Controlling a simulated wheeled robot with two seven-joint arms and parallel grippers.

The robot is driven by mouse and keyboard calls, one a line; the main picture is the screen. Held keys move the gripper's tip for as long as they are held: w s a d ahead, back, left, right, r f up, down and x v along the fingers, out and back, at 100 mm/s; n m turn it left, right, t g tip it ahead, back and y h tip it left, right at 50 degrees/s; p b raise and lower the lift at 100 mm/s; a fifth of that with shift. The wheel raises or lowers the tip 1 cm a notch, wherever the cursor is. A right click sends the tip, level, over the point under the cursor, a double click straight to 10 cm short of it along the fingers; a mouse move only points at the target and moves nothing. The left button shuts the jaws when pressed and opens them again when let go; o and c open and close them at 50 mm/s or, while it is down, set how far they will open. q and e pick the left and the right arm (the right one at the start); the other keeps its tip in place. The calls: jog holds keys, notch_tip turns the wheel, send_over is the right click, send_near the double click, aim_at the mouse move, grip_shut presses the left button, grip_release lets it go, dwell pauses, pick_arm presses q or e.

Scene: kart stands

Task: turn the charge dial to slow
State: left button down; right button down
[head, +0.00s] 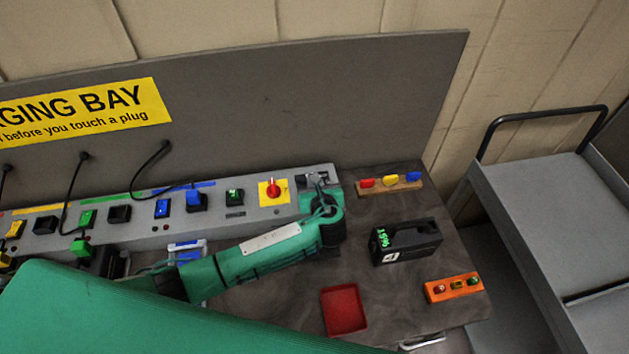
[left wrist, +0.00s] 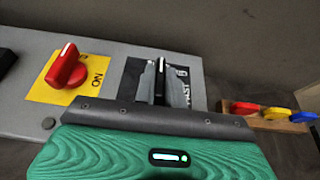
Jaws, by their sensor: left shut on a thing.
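The charge dial (left wrist: 161,78) is a black knob with a white mark, on a black plate (left wrist: 133,73) at the right end of the grey charging panel (left wrist: 120,55). The word FAST reads sideways at its right; other lettering by the knob is too small or hidden. The white mark points up in the left wrist view. My left gripper (left wrist: 158,84) is shut on the dial, one finger on each side. In the head view my left gripper (head: 318,182) reaches the panel's right end and hides most of the dial. My right gripper is in neither view.
A red switch on a yellow ON plate (head: 262,200) sits just left of the dial. A rack with coloured tags (head: 390,188), a black battery box (head: 405,241), an orange button box (head: 453,287) and a red tray (head: 343,309) are on the bench. A grey cart (head: 545,200) stands right.

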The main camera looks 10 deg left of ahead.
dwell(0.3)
pick_arm(q)
jog(key=c, duration=1.5)
grip_release()
jog(key=shift+o, duration=0.2)
jog(key=b+v, duration=0.3)
jog(key=v, duration=1.1)
jog(key=shift+w, duration=0.1)
